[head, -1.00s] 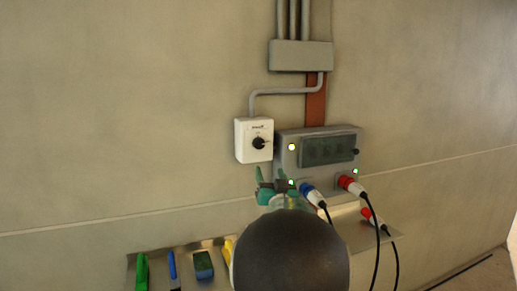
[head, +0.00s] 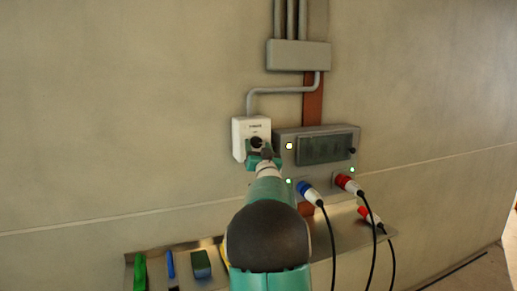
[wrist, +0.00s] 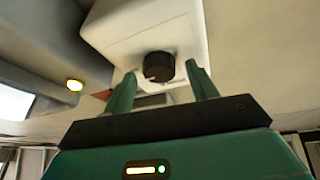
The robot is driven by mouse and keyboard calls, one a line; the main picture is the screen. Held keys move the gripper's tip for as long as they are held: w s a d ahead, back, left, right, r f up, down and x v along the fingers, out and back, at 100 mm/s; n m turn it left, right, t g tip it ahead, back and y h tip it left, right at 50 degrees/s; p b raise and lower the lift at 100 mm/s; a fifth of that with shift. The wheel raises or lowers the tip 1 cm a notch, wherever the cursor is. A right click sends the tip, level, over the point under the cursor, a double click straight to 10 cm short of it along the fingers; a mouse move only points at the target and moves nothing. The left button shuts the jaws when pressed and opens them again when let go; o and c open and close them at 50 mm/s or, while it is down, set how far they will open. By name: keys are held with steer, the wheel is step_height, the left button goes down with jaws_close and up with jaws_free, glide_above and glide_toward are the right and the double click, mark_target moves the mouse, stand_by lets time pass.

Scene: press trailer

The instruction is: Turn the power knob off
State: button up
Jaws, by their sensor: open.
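The black power knob (wrist: 159,66) sits on the face of a white switch box (wrist: 125,28) on the wall. In the wrist view it lies just beyond and between the two green fingers of my gripper (wrist: 162,88), with space showing on both sides. In the head view the white box (head: 239,140) is above the shelf, and the knob (head: 257,142) shows in part. My gripper (head: 264,160) is open and empty in front of the box's lower part. It hides some of the box there. I cannot tell how far the fingertips are from the knob.
A grey panel (head: 283,150) with lit lamps is right of the box, with blue (head: 310,192) and red (head: 348,184) plugs and hanging black cables. A metal shelf (head: 330,233) holds several tools below. The wall left of the box is clear.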

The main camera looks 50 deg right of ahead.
steer(key=c, duration=1)
